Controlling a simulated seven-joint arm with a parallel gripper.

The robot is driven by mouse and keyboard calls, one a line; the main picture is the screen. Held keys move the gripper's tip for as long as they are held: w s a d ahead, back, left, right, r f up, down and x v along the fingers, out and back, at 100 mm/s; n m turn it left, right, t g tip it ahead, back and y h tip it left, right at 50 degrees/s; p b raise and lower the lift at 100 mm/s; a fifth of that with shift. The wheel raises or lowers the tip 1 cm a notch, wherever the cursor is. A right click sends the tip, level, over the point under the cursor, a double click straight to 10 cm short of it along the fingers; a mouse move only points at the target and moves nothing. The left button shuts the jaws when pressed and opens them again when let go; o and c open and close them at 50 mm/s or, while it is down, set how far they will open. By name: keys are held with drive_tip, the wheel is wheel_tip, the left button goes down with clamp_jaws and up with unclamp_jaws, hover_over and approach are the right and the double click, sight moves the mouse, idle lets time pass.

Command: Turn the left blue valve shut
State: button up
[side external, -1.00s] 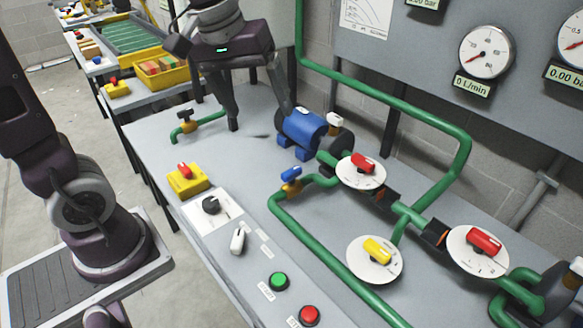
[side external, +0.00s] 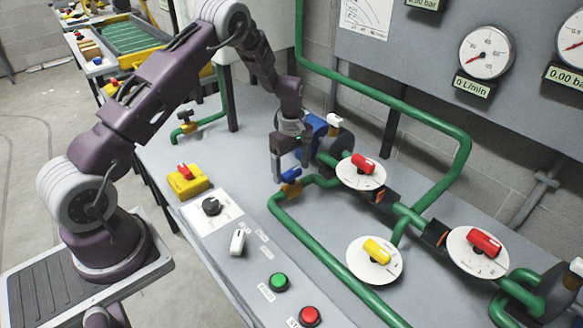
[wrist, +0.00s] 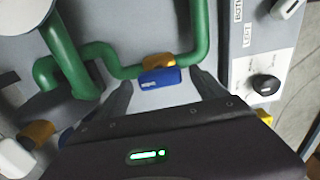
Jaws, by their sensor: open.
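The blue valve handle (side external: 291,175) sits on a brass valve body on the green pipe left of the pump. The wrist view shows the blue handle (wrist: 161,79) lying across the picture, beside the brass body (wrist: 158,60). My gripper (side external: 289,170) points down over this valve with its fingers apart. In the wrist view, my gripper (wrist: 160,82) has one finger on each side of the handle, with visible gaps. Nothing is held. I cannot tell exactly how far the fingertips reach down beside the handle.
Green pipes (side external: 330,248) run beside the valve. The blue pump (side external: 312,128) and a white-handled valve (side external: 334,119) stand close behind my gripper. Red-handled dials (side external: 362,164) and a yellow-handled dial (side external: 377,251) lie to the right. A black knob (side external: 211,206) is on the panel in front.

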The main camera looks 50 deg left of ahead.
drive_tip(key=c, duration=1.4)
drive_tip(key=shift+o, duration=0.2)
drive_tip(key=m, duration=0.8)
drive_tip(key=shift+m, duration=0.3)
drive_tip(key=m, duration=0.4)
drive_tip(key=shift+m, duration=0.3)
drive_tip(key=m, duration=0.4)
drive_tip(key=shift+m, duration=0.3)
drive_tip(key=shift+d, duration=0.1)
drive_tip(key=o, duration=1.4)
drive_tip(key=shift+c, duration=0.2)
